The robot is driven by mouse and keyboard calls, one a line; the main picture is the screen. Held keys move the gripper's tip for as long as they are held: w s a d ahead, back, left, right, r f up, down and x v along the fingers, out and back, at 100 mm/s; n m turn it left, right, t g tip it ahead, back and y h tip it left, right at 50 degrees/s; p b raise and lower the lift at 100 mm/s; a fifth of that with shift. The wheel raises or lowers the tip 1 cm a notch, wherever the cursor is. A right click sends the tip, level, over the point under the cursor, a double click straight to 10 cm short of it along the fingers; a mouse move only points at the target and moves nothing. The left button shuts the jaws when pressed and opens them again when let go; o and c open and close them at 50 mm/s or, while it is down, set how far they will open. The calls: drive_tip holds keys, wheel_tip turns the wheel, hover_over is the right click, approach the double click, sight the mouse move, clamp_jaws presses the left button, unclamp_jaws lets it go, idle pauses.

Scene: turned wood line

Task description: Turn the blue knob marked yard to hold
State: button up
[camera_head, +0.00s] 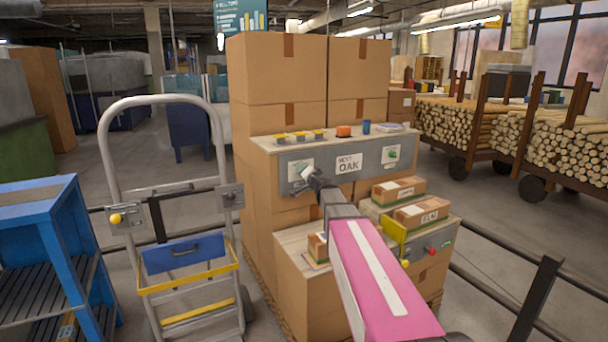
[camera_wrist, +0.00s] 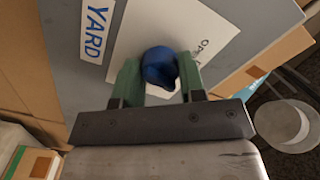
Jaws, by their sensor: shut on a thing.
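The blue knob (camera_wrist: 159,67) sits on a white plate (camera_wrist: 140,35) on a grey panel. A blue-lettered label reading YARD (camera_wrist: 97,30) is beside the plate. My gripper (camera_wrist: 158,80) is shut on the knob, one green finger on each side of it. In the head view my gripper (camera_head: 306,176) is at the left end of the grey panel (camera_head: 330,168); the knob is hidden there. I cannot tell which mark the knob points to.
A sign reading OAK (camera_head: 347,163) and a green knob (camera_head: 392,155) are right of my gripper on the same panel. Small boxes (camera_head: 398,188) and a lower panel with red and yellow knobs (camera_head: 428,252) stand close beside my arm. A hand truck (camera_head: 110,170) stands left.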

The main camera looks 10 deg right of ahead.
drive_tip(key=m, duration=0.6)
drive_tip(key=shift+m, duration=0.3)
idle(0.4)
drive_tip(key=o, duration=0.9)
drive_tip(key=shift+s, duration=0.2)
drive_tip(key=v, duration=1)
drive_tip(key=shift+s+d, duration=0.15)
drive_tip(key=shift+s, duration=0.1)
